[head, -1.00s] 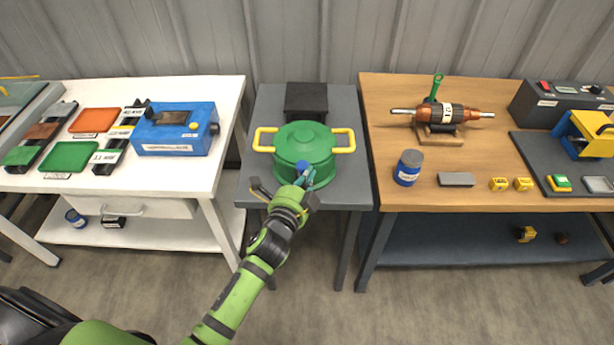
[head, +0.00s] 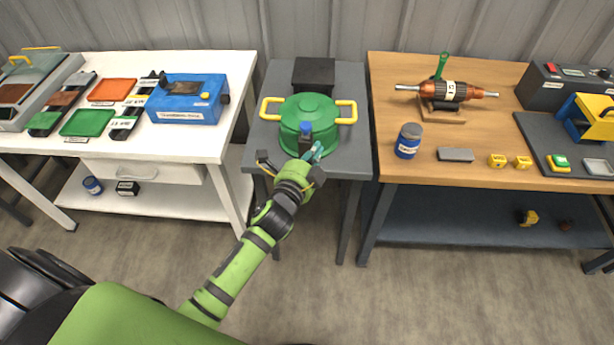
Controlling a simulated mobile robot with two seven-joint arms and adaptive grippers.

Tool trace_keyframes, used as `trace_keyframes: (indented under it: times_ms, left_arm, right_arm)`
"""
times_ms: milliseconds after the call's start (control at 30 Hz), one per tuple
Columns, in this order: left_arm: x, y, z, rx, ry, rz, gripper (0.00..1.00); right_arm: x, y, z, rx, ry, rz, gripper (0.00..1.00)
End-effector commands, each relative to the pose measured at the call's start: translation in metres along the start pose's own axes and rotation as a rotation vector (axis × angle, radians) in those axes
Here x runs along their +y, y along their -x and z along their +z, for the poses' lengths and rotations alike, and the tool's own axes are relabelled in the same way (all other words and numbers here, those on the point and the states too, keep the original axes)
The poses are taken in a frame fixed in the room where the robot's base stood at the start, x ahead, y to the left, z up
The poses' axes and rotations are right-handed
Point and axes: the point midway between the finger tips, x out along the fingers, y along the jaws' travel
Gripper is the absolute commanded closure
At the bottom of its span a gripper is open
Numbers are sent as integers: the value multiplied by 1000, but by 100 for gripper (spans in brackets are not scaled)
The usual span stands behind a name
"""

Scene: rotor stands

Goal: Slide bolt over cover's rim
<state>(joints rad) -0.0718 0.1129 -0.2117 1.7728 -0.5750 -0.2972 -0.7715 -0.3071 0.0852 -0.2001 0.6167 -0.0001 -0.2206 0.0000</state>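A green round pot with a green cover (head: 312,108) and two yellow side handles stands on the grey middle table. A bolt with a blue head (head: 305,129) shows at the cover's front rim. Its head appears upright and overlaps the rim in the head view; its lower part is hidden, so I cannot tell how it sits there. My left gripper (head: 298,166) is at the pot's front, just below the bolt head. A teal piece shows at its right side. The wrist hides much of the fingers, and their opening is unclear. My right gripper is out of view.
A black block (head: 314,75) stands behind the pot on the grey table (head: 356,85). The white table at left holds a blue box (head: 188,98) and trays. The wooden table at right holds a rotor on a stand (head: 445,95) and a blue jar (head: 408,141).

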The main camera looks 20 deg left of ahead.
Motion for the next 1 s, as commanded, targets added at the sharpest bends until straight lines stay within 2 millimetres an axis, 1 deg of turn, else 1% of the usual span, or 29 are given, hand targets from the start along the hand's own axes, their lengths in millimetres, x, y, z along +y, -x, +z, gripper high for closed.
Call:
trace_keyframes:
  times_ms: [33, 100, 167, 267, 400, 467, 533, 633, 700, 800, 1000]
  left_arm:
    - [3, 12, 2, -1, -2, 0, 100]
    - [3, 26, 2, -1, -3, 0, 100]
    - [3, 37, 2, -2, -2, -1, 100]
    - [2, 53, 2, -1, -2, 0, 100]
    - [2, 68, 1, -2, -2, -1, 100]
    - [1, 72, 1, -2, -2, -1, 100]
    - [0, 74, 1, -2, -2, -2, 100]
    - [0, 74, 1, -2, -2, -2, 100]
    - [0, 74, 1, -2, -2, -2, 100]
    - [0, 74, 1, -2, -2, -2, 100]
    - [0, 74, 1, -2, -2, -2, 100]
  right_arm:
    - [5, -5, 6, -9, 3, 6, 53]
    - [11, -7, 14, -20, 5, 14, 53]
    - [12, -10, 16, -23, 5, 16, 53]
    - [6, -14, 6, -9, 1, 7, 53]
    - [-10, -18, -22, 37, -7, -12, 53]
    - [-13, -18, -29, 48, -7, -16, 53]
    - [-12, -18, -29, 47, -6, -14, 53]
    - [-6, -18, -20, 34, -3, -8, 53]
    - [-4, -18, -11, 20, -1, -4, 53]
    - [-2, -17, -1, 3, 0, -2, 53]
    - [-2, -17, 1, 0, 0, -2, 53]
